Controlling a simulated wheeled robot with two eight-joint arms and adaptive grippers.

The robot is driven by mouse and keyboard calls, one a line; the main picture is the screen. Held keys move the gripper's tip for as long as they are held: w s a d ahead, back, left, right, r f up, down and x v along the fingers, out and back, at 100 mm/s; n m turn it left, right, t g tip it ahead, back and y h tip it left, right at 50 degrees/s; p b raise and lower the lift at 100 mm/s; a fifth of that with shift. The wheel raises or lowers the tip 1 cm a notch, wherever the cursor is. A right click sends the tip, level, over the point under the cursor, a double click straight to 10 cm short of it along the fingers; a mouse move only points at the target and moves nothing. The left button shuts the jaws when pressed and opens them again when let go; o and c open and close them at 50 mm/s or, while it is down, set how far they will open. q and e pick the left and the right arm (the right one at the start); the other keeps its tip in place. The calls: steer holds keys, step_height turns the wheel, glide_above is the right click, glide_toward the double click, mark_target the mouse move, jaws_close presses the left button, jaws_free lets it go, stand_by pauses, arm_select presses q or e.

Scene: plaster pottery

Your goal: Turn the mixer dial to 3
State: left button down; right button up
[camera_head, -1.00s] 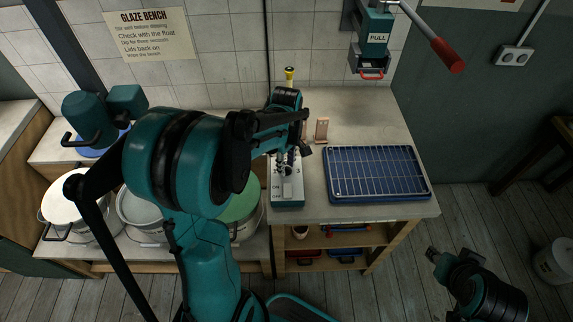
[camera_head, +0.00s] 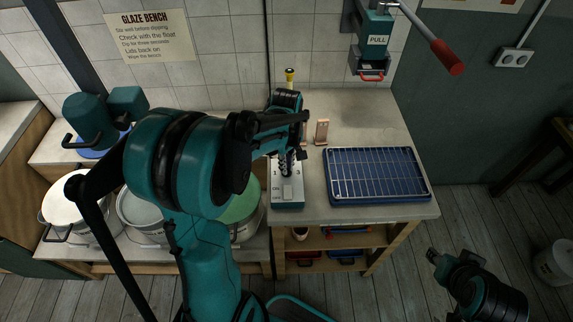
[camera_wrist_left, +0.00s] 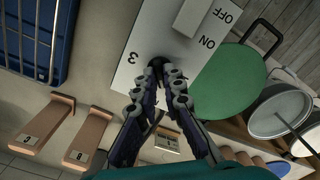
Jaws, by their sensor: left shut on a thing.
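The mixer control box (camera_head: 287,203) is a pale panel with a teal front on the worktop. In the left wrist view its panel (camera_wrist_left: 200,55) shows a "3" and the words ON and OFF beside a pale raised switch (camera_wrist_left: 193,17). My left gripper (camera_head: 286,170) points down over the back part of the box. In the left wrist view its dark fingers (camera_wrist_left: 159,66) meet at the panel near the "3", shut on the dial. The fingers mostly hide the dial, so its setting cannot be read. My right gripper (camera_head: 433,255) is low at the right, away from the box.
A blue tray with a wire rack (camera_head: 375,174) lies right of the box. Small tan tags stand behind it (camera_head: 321,131). Lidded buckets (camera_head: 62,198) stand at the left. A wall unit with a red-handled lever (camera_head: 445,55) hangs above.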

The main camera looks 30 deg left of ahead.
arm_select(q)
steer(key=m, duration=1.3)
steer(key=shift+m+p, duration=0.3)
steer(key=shift+w+m, duration=0.1)
steer(key=shift+m, duration=1.8)
steer(key=c, duration=1.6)
jaws_free()
steer(key=shift+c, duration=0.2)
